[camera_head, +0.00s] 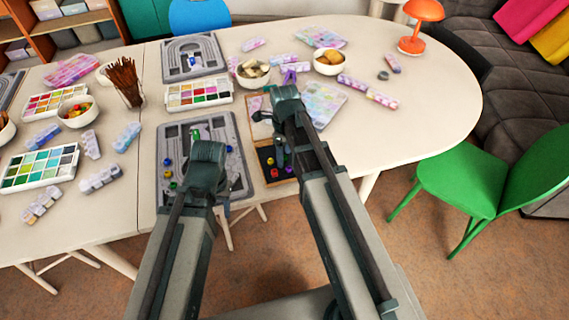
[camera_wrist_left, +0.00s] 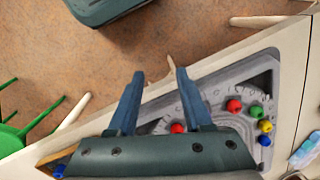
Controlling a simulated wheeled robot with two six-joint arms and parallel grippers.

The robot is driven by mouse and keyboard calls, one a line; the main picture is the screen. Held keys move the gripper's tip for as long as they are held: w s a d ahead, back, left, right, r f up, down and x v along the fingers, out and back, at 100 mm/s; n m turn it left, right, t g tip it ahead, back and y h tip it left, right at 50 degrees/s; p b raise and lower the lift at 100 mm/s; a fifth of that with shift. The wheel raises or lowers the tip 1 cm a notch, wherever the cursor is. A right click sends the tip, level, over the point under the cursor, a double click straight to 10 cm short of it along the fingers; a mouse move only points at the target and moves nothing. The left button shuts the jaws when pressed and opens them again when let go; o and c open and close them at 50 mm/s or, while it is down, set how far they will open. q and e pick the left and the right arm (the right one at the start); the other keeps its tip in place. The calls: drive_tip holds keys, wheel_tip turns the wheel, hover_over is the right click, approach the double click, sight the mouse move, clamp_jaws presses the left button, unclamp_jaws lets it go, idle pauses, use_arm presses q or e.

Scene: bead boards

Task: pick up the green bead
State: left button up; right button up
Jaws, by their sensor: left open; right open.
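A green bead (camera_head: 173,185) lies at the lower left of the near grey bead board (camera_head: 236,133) in the head view.
A paint set (camera_head: 198,93) and a second grey board (camera_head: 191,42) stand behind the near board. A pencil cup (camera_head: 129,90) is to the left.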

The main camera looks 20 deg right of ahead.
clamp_jaws()
idle(0.3)
drive_tip(key=shift+r, duration=0.1)
drive_tip(key=shift+r+p, duration=0.45)
drive_tip(key=shift+p, duration=0.25)
wheel_tip(320, 180, up, 3)
drive_tip(key=p, duration=0.2)
drive_tip(key=shift+p, duration=0.4)
drive_tip(key=s+a+p, duration=0.1)
drive_tip(key=s+a, duration=1)
drive_tip(key=shift+s+r, duration=0.4)
drive_tip(key=shift+r, duration=0.05)
